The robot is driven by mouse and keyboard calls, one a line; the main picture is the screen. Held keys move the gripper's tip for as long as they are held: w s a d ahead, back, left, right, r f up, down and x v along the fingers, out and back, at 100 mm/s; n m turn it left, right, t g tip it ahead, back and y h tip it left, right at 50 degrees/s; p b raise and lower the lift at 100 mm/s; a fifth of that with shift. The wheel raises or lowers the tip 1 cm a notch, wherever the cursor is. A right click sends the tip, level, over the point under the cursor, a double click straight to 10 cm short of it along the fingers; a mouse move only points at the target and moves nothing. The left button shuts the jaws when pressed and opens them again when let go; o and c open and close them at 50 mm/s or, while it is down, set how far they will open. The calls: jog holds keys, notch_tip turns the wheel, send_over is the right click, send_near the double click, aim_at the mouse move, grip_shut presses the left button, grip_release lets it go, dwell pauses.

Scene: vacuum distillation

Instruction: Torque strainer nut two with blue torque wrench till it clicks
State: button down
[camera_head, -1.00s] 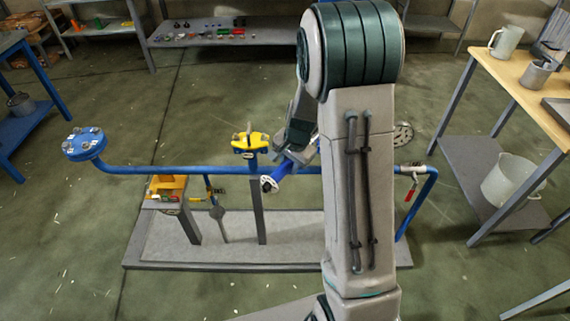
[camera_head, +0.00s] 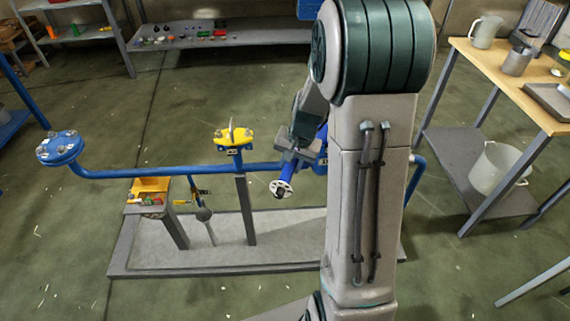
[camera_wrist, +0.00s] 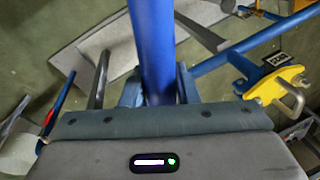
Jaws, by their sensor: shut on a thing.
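My gripper (camera_head: 302,150) is shut on a blue cylindrical shaft (camera_head: 289,173), which looks like the blue torque wrench. The shaft slants down and left from the jaws to a pale round end (camera_head: 281,188), in front of the blue pipe. In the wrist view the blue shaft (camera_wrist: 152,40) runs up from between the fingers (camera_wrist: 158,90). The strainer and its nut two cannot be made out; part of the pipe is hidden behind my arm. I cannot tell whether the wrench touches anything.
The blue pipe (camera_head: 180,171) carries a bolted flange (camera_head: 60,147) at left and a yellow fitting (camera_head: 233,137) on a grey post. A yellow bin (camera_head: 150,186) stands below. A wooden-topped table (camera_head: 503,75) is at right. Floor in front of the grey base (camera_head: 262,265) is clear.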

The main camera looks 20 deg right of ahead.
jog(key=s+d+n+g+y+b, duration=0.1)
jog(key=s+d+n+b, duration=0.1)
jog(key=d+n, duration=0.8)
jog(key=s+d, duration=0.1)
jog(key=d, duration=0.4)
jog(key=shift+d+n+g, duration=0.3)
jog(key=shift+d+g, duration=0.05)
jog(key=shift+g, duration=0.05)
jog(key=shift+s, duration=0.1)
jog(key=shift+s+a+m+b, duration=0.15)
jog(key=shift+a+m+b, duration=0.15)
jog(key=shift+a+m, duration=0.4)
jog(key=shift+s+a+m+b, duration=0.15)
jog(key=shift+a+m+b, duration=0.2)
jog(key=shift+a, duration=0.6)
jog(key=shift+a, duration=0.15)
jog(key=shift+w+a+m+t, duration=0.1)
jog(key=shift+a+m+t, duration=0.3)
jog(key=shift+a+m, duration=0.95)
